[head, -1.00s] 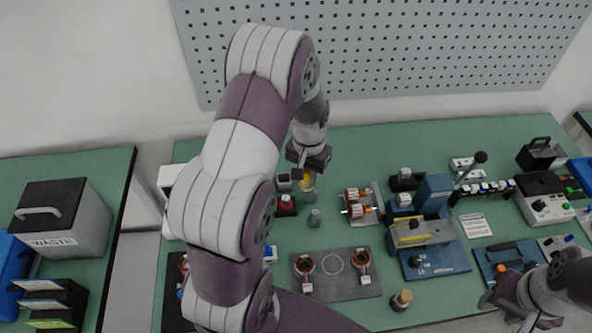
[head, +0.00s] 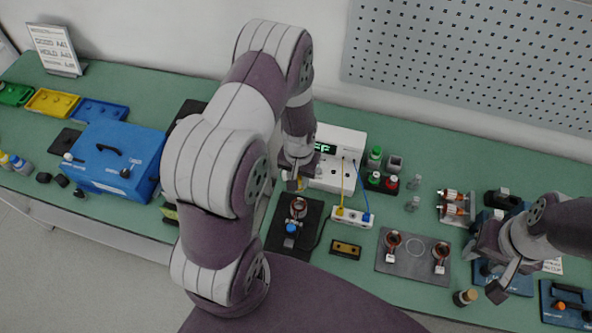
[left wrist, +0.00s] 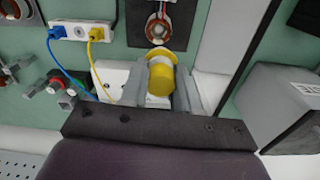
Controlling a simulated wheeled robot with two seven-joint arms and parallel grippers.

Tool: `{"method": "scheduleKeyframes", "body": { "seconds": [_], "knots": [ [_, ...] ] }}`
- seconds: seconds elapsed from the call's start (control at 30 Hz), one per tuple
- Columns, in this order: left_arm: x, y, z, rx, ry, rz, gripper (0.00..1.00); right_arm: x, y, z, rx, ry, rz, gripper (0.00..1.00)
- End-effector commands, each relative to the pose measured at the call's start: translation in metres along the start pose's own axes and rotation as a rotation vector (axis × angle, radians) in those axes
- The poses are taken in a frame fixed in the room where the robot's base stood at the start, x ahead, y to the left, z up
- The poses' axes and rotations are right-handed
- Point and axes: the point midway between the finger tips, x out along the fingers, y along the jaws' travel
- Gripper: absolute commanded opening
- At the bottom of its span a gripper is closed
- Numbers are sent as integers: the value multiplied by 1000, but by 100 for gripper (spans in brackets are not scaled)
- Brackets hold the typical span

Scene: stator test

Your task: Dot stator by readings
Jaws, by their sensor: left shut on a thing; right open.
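My left gripper (head: 293,184) is shut on a yellow-capped bottle (left wrist: 160,80), held in front of the white meter (head: 345,146). The meter's green display is partly hidden by my arm. Below the gripper, a copper-ringed stator (head: 298,208) sits on a black test plate (head: 284,240) with a blue knob; it also shows in the left wrist view (left wrist: 157,28). Two more stators (head: 394,242) (head: 440,252) lie on a grey mat with a circle outline between them. Red- and green-capped bottles (head: 392,183) stand by a dark holder. My right gripper (head: 505,272) is open and empty.
A white socket strip (head: 352,217) carries yellow and blue leads. A blue box (head: 115,160) and green, yellow and blue trays (head: 52,102) are at left. Orange-and-white parts (head: 452,203) lie on a rack. A small cork-topped jar (head: 466,297) stands near the front edge.

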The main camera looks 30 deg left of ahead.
Motion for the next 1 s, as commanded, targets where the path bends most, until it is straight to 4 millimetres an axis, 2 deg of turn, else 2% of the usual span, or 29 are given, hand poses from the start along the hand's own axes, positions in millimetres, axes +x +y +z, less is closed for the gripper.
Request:
{"method": "scheduleKeyframes", "body": {
  "seconds": [0.23,0.6,1.0],
  "knots": [
    [9,0,-7,-24,-1,1,1,9,0,1,0,0,0,43],
    [47,0,-7,-23,0,1,1,41,0,5,0,0,0,43],
    [48,-1,-7,-23,-1,1,1,40,0,5,0,0,0,43]
  ]
}}
